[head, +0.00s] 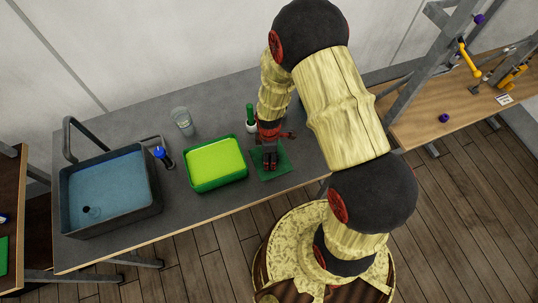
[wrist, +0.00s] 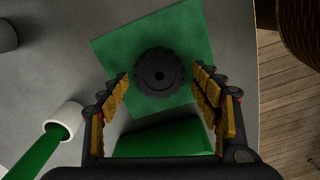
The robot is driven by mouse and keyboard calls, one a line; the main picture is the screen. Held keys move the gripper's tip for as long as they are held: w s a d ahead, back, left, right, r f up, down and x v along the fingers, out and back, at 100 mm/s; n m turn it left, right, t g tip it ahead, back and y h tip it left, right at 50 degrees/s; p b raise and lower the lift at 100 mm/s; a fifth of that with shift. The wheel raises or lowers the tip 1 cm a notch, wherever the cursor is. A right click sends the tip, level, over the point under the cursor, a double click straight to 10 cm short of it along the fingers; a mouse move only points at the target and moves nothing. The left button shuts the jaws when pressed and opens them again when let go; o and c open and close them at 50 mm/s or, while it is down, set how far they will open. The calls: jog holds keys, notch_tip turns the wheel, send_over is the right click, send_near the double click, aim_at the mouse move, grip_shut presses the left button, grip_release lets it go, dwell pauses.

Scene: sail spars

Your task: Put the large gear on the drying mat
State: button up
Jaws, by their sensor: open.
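The large gear (wrist: 160,73) is a dark toothed disc with a small centre hole. In the wrist view it appears to lie flat on the green drying mat (wrist: 118,48), well inside the mat's edges. My gripper (wrist: 160,82) is open, its yellow-padded fingers on either side of the gear and apart from it in the picture. I cannot tell how far above the mat the fingertips are. In the head view my gripper (head: 269,166) is over the mat (head: 284,162), and the gear is hidden or too small to make out.
Left of the mat is a green tray (head: 192,186) with a bright yellow-green fill. A white holder (head: 252,127) with a green handle stands behind the mat. A glass (head: 182,120), a blue-topped bottle (head: 163,155) and a dark basin (head: 148,201) stand farther left.

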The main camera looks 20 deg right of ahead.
jog(key=shift+r, duration=0.15)
notch_tip(320, 180, up, 31)
jog(key=s+m+t, duration=0.3)
jog(key=m, duration=0.4)
jog(key=s+r+m+t, duration=0.2)
jog(key=s+r+m, duration=0.5)
jog(key=s+r, duration=0.4)
notch_tip(320, 180, up, 2)
jog(key=shift+d+r+t, duration=0.1)
jog(key=shift+d+t, duration=0.2)
notch_tip(320, 180, down, 18)
jog(key=b, duration=1.7)
jog(key=shift+r+b, duration=0.15)
jog(key=shift+b, duration=0.15)
